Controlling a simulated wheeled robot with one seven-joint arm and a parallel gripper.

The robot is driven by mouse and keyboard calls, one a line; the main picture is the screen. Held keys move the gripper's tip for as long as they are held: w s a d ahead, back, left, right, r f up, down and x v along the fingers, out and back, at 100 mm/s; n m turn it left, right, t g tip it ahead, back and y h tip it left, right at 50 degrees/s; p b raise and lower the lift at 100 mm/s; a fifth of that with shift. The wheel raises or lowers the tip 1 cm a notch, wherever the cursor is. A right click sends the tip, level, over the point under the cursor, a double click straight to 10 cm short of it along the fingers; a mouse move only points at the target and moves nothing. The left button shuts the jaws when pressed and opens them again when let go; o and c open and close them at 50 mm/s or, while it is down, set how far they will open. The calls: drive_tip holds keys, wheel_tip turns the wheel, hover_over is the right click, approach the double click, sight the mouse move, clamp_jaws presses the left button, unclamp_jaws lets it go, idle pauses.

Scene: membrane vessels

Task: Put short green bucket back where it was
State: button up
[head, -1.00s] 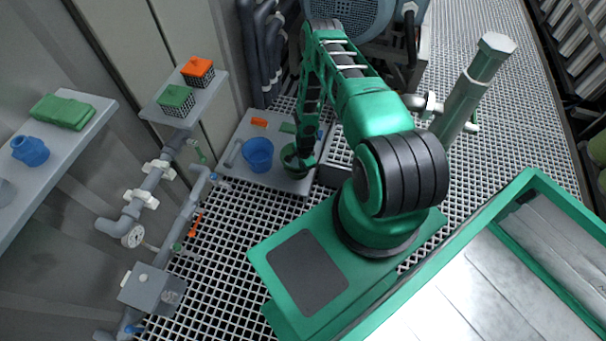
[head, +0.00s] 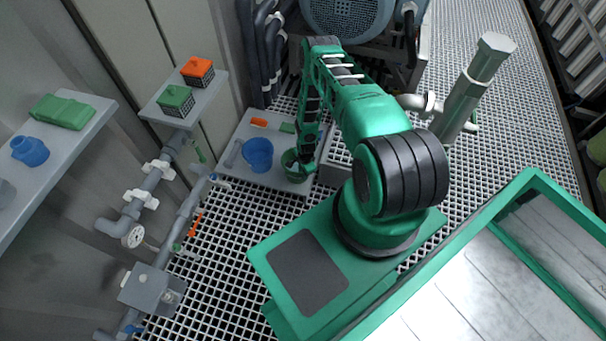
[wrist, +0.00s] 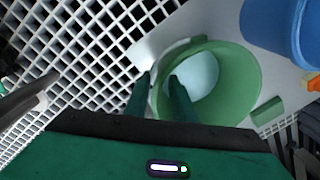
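The short green bucket (head: 290,173) stands on the grey platform next to the blue bucket (head: 258,153). In the wrist view the green bucket (wrist: 232,78) shows its open mouth and pale inside bottom. My gripper (wrist: 160,78) is at its near-left rim, one finger outside the wall and one over the inside. The fingers are apart, with a gap between them at the rim. In the head view my gripper (head: 309,163) hides part of the bucket. The blue bucket (wrist: 283,28) also shows at the wrist view's upper right.
An orange block (head: 259,122) and a green block (head: 287,128) lie at the back of the grey platform (head: 275,182). Pipes with a gauge (head: 133,237) run along the left wall. A motor housing (head: 350,15) stands behind my arm.

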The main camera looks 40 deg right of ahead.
drive_tip(key=shift+r, duration=0.1)
drive_tip(key=s+d+r+n+h, duration=0.1)
drive_tip(key=d+r+n, duration=0.1)
drive_tip(key=r, duration=1.5)
drive_tip(key=d+r+n+g, duration=0.1)
drive_tip(key=d+r+n, duration=0.1)
drive_tip(key=r, duration=1.6)
drive_tip(key=s+d+r+n+h, duration=0.1)
drive_tip(key=d+r+n, duration=0.15)
drive_tip(key=r, duration=1.45)
drive_tip(key=s+a+r+n+y, duration=0.1)
drive_tip(key=s+a+r+n, duration=0.15)
drive_tip(key=s+r, duration=0.75)
drive_tip(key=s+a+r+n, duration=0.2)
drive_tip(key=s+a+r, duration=0.2)
drive_tip(key=s+r, duration=0.6)
drive_tip(key=s+a+r+n+y, duration=0.1)
drive_tip(key=s+a+r+n, duration=0.1)
drive_tip(key=s, duration=0.5)
wheel_tip(320, 180, up, 2)
drive_tip(key=shift+s+a+r, duration=0.2)
drive_tip(key=shift+s+a, duration=0.1)
drive_tip(key=shift+a, duration=0.55)
